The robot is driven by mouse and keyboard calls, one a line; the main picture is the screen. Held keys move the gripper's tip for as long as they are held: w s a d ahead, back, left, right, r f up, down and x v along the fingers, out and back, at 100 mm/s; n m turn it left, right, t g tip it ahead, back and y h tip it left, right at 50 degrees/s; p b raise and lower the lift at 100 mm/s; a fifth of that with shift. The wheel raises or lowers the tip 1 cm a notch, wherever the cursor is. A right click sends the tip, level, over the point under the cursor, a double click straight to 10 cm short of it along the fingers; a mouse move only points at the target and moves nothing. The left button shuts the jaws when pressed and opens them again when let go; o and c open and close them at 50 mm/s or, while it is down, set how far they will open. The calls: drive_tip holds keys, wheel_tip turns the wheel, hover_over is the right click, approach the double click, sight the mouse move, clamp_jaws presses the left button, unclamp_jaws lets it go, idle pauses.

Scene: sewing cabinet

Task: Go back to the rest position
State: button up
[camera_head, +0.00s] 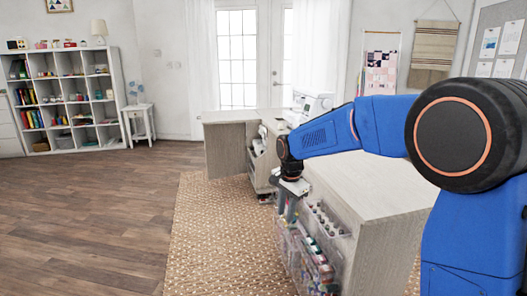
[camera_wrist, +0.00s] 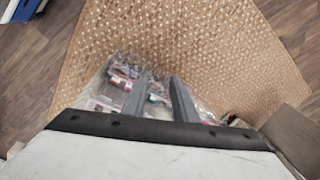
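My gripper (camera_head: 289,207) hangs from my blue arm and points down beside the open sewing cabinet (camera_head: 375,187). It is just above a clear bin (camera_head: 300,262) of thread spools and small supplies on the cabinet's side. In the wrist view my gripper (camera_wrist: 158,80) shows two grey fingers apart, with a gap between them and nothing seen held. The bin's contents (camera_wrist: 126,74) show below and around the fingers. I cannot tell whether the fingers touch the bin.
A woven rug (camera_head: 215,240) lies under the cabinet, with open wood floor (camera_head: 90,215) to the left. A cabinet door (camera_head: 228,150) stands open, and a white sewing machine (camera_head: 311,105) is behind my arm. A white shelf (camera_head: 68,98) and small table (camera_head: 138,122) stand at the back left.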

drive_tip(key=s+d+r+n+t, duration=0.1)
drive_tip(key=s+d+r+n, duration=0.25)
drive_tip(key=s+d, duration=0.5)
drive_tip(key=s+d+r+n, duration=0.2)
drive_tip(key=s+d+r, duration=0.3)
drive_tip(key=s, duration=0.6)
drive_tip(key=s+d+f+n, duration=0.1)
drive_tip(key=s+d, duration=0.1)
drive_tip(key=s, duration=0.4)
drive_tip(key=s+d+f+n+t, duration=0.1)
drive_tip(key=s+d+f+n, duration=0.1)
drive_tip(key=s, duration=0.5)
drive_tip(key=s+d+f+n+t, duration=0.1)
drive_tip(key=s+d+f, duration=0.1)
drive_tip(key=s, duration=0.4)
drive_tip(key=shift+s+d+f+h, duration=0.25)
drive_tip(key=shift+d+h, duration=0.05)
drive_tip(key=shift+d, duration=0.6)
drive_tip(key=shift+n, duration=0.25)
